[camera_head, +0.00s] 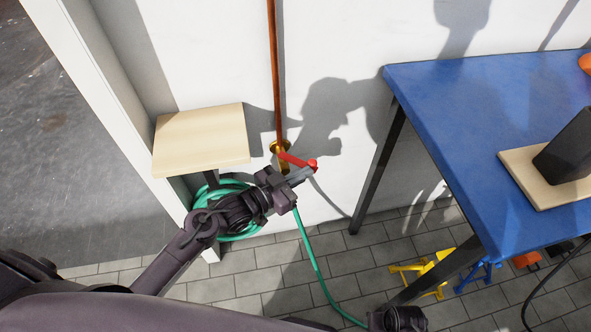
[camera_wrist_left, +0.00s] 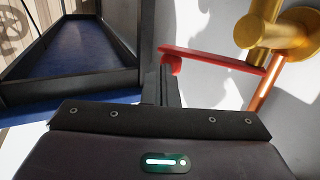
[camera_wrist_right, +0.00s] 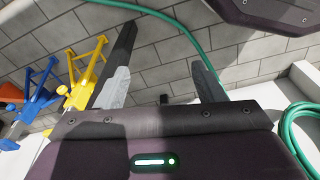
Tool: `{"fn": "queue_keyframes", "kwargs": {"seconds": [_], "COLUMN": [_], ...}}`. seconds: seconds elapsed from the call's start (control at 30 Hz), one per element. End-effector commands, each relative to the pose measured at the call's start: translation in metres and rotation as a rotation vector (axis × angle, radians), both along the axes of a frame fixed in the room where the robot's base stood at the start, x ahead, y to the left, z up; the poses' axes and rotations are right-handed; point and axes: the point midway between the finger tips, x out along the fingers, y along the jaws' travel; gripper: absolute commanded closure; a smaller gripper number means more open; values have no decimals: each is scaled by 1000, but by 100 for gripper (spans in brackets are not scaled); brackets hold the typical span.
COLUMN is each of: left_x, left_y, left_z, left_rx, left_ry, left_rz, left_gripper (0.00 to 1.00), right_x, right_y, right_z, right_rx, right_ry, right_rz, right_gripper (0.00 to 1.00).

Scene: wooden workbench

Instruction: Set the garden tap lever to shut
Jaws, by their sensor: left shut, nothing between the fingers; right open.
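The garden tap is a brass body (camera_head: 274,146) on the white wall at the foot of a copper pipe. Its red lever (camera_head: 295,160) points right and slightly down in the head view, across the line of the pipe. In the left wrist view the lever (camera_wrist_left: 215,55) runs from the brass tap (camera_wrist_left: 262,30) to a red end knob (camera_wrist_left: 174,65). My left gripper (camera_head: 311,170) is shut and empty, its fingertips right by the knob; I cannot tell whether they touch. My right gripper (camera_wrist_right: 165,60) is open and empty, low over the paved floor.
A green hose (camera_head: 316,268) runs down to the floor, with a coil (camera_head: 235,235) by a small wooden shelf (camera_head: 202,140). A blue table (camera_head: 450,110) stands at the right. Yellow (camera_wrist_right: 82,85) and blue (camera_wrist_right: 38,98) objects are below it.

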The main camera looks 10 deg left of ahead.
Motion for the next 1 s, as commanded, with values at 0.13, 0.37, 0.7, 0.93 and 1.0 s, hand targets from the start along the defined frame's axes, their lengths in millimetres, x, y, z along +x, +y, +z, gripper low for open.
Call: {"fn": "queue_keyframes", "kwargs": {"seconds": [0.13, 0.37, 0.7, 0.93, 1.0], "left_x": [9, 27, 49, 58, 59], "left_y": [-10, -20, -23, -24, -24], "left_z": [4, 2, 1, 0, 1], "left_rx": [-7, -6, 2, 2, 2], "left_ry": [3, 4, -2, -2, -2], "left_rz": [143, 358, 480, 478, 478], "left_gripper": [100, 100, 100, 100, 100], "right_x": [-14, -31, -41, -44, -44], "right_y": [-10, -21, -22, -23, -23], "right_z": [-28, -56, -62, -63, -64], "right_rx": [-9, -17, -17, -17, -18], "right_ry": [-9, -23, -19, -17, -16], "right_rz": [-16, -28, -25, -25, -24], "right_gripper": [38, 38, 38, 38, 38]}}
